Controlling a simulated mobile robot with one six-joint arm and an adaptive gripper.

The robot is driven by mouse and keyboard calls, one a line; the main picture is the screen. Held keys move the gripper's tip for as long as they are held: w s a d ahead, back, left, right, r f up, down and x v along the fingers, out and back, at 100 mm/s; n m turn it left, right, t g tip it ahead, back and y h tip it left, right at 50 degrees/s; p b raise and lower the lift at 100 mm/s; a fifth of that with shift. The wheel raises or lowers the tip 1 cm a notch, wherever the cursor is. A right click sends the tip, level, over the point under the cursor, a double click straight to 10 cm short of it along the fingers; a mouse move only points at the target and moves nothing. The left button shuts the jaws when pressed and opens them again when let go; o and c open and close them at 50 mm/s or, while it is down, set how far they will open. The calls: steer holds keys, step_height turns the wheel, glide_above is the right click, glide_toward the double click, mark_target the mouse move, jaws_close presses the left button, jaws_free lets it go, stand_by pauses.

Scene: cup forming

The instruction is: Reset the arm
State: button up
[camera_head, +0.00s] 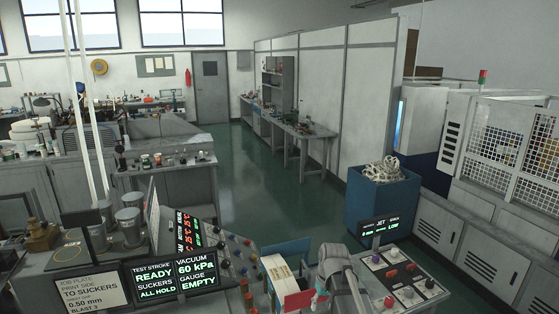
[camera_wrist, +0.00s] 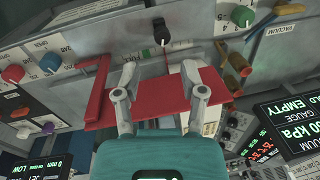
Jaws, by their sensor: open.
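My gripper (camera_wrist: 160,72) is open in the wrist view, its two pale fingers spread apart above a teal body. A flat red piece (camera_wrist: 193,92) shows around the fingers, with a red bar (camera_wrist: 99,92) at its left. I cannot tell whether the fingers touch the red. In the head view, my arm bends down over the console at bottom centre, and my gripper (camera_head: 318,297) is partly hidden by it. A red piece (camera_head: 298,301) lies close to its left, in front of a holder with pale sheets (camera_head: 278,270).
A panel with a black knob (camera_wrist: 161,31) and coloured knobs faces the fingers closely. In the head view, a button box (camera_head: 405,275) stands to the right and lit displays (camera_head: 160,278) to the left. A blue bin (camera_head: 382,205) stands behind. Floor beyond is clear.

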steer(key=s+d+f+m+h+b, duration=0.1)
steer(key=s+d+f+b, duration=0.3)
steer(key=s+f+b, duration=0.7)
steer(key=shift+s+f+m, duration=0.55)
steer(key=shift+f+m, duration=0.15)
steer(key=shift+f, duration=0.05)
stand_by(2.3)
